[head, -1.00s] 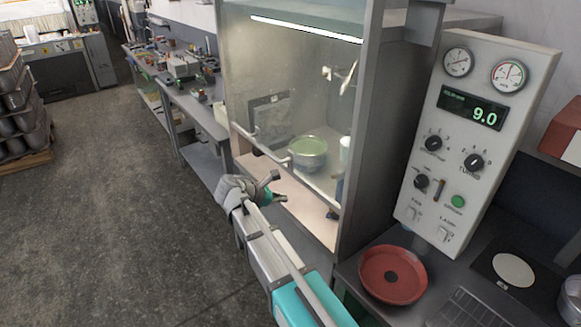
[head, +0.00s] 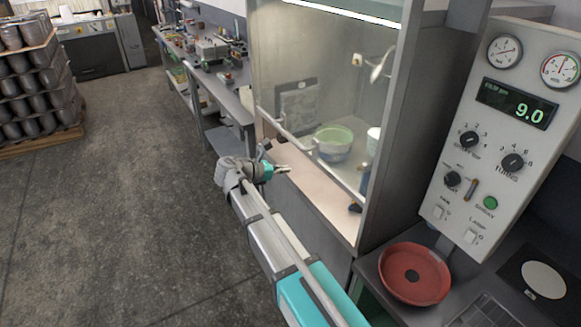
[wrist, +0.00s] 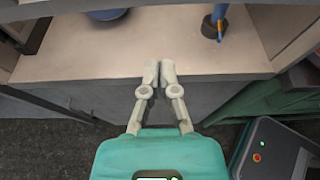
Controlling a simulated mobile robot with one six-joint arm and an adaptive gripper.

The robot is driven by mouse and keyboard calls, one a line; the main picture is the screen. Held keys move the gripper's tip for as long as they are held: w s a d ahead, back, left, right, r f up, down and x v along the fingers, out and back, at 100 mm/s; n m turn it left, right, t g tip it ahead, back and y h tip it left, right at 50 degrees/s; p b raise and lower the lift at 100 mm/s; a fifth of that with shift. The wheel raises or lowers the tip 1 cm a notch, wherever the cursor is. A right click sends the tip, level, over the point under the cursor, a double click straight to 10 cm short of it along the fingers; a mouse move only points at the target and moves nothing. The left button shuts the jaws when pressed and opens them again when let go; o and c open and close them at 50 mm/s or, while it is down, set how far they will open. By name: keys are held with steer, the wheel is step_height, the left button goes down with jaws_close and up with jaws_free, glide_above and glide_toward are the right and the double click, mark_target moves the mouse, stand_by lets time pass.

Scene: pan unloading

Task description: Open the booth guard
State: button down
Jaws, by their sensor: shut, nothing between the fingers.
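The booth guard (head: 335,75) is a clear pane across the front of the booth in the head view. A light handle bar (head: 300,141) runs slantwise along its lower part. Below the bar, the pale booth floor (head: 318,196) shows. My gripper (head: 283,169) is in front of the booth, just below the bar, and does not appear to hold it. In the wrist view its fingertips (wrist: 160,68) are together and empty, over the front edge of the booth floor (wrist: 75,57). The guard's bar is not clearly seen there.
Inside the booth stand a green-topped pan (head: 333,142) and a pale container (head: 374,140). A control panel (head: 505,130) and a red dish (head: 414,274) are at the right. Stacked pots (head: 33,85) stand far left; the floor (head: 120,215) is clear.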

mark_target(315, 74)
steer(key=w+d+r+p, duration=0.1)
steer(key=w+d, duration=0.4)
steer(key=d, duration=0.2)
steer(key=shift+d, duration=0.15)
stand_by(0.7)
stand_by(0.6)
step_height(315, 74, up, 28)
steer(key=p, duration=2.8)
steer(key=shift+r+p, duration=0.2)
steer(key=shift+p, duration=0.1)
steer(key=shift+f, duration=0.2)
